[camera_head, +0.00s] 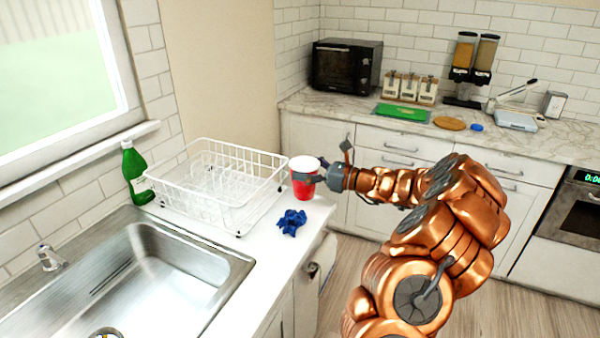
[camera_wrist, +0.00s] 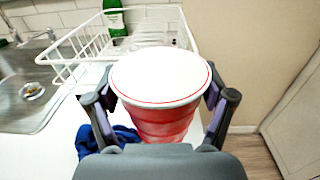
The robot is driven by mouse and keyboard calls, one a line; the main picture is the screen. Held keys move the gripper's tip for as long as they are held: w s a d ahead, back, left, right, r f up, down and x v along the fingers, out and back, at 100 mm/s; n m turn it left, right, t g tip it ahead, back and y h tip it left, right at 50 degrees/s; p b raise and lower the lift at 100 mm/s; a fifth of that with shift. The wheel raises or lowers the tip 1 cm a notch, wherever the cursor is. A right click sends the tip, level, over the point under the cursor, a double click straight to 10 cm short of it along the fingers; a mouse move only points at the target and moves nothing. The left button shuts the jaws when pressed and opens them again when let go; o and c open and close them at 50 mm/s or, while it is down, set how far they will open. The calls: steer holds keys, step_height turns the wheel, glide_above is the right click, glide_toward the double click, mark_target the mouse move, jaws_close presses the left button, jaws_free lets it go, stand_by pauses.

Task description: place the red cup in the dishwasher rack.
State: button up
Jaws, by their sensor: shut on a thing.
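The red cup (camera_head: 302,183) has a white inside and stands upright at the right end of the sink counter, to the right of the rack. My gripper (camera_head: 318,177) reaches it from the right and is shut around it. In the wrist view the red cup (camera_wrist: 163,122) sits between the two fingers of my gripper (camera_wrist: 160,105). I cannot tell whether its base touches the counter. The white wire dish rack (camera_head: 238,208) stands on the counter beside the sink. It also shows behind the cup in the wrist view (camera_wrist: 75,70).
A blue cloth (camera_head: 291,222) lies on the counter in front of the cup. A green bottle (camera_head: 136,172) stands left of the rack, by the wall. The steel sink (camera_head: 165,275) is at the front left. The counter's right edge is close to the cup.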

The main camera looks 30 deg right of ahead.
steer(key=shift+w+f, duration=0.15)
steer(key=shift+w, duration=1)
steer(key=shift+f+p, duration=0.75)
steer(key=shift+f, duration=1)
steer(key=shift+a+f, duration=0.1)
steer(key=shift+f, duration=0.1)
steer(key=o, duration=1.1)
steer(key=shift+o, duration=0.2)
steer(key=shift+r, duration=0.15)
steer(key=shift+s, duration=0.1)
steer(key=b+v, duration=0.2)
steer(key=v, duration=0.9)
steer(key=shift+s, duration=0.3)
